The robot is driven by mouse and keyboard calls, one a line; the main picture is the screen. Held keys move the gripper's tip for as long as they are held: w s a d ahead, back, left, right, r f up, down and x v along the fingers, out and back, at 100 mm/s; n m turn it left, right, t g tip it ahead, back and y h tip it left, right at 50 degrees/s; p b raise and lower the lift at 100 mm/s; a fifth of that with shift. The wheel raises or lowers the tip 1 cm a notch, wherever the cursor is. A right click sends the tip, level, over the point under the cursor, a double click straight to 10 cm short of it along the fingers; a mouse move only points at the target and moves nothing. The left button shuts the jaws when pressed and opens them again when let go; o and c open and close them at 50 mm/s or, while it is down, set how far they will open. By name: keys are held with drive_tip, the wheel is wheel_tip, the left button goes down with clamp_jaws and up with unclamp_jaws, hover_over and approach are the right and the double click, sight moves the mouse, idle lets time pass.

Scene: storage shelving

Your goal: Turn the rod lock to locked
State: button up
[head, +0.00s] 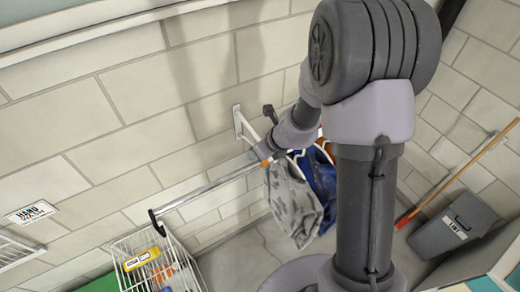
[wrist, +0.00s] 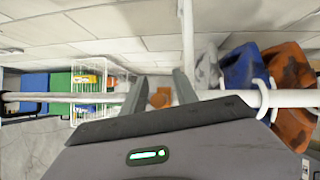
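A metal rod (head: 210,186) runs along the tiled wall, held by a white wall bracket (head: 240,124). A small orange part, apparently the rod lock (head: 265,162), sits on the rod near the bracket. In the wrist view the orange part (wrist: 160,97) shows between the two fingers of my gripper (wrist: 161,88). The fingers are apart, one on each side of it; I cannot tell whether they touch it. In the head view my arm hides most of my gripper. Whether the lock is turned cannot be told.
Grey, blue and orange garments (head: 295,200) hang on the rod right beside my gripper. A white wire basket (head: 150,262) hangs near the rod's left end, by a black hook (head: 156,224). A grey bin (head: 455,226) and a broom (head: 460,175) stand at the right.

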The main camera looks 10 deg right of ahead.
drive_tip(key=p+v, duration=0.4)
drive_tip(key=v, duration=1.3)
drive_tip(key=shift+r, duration=0.2)
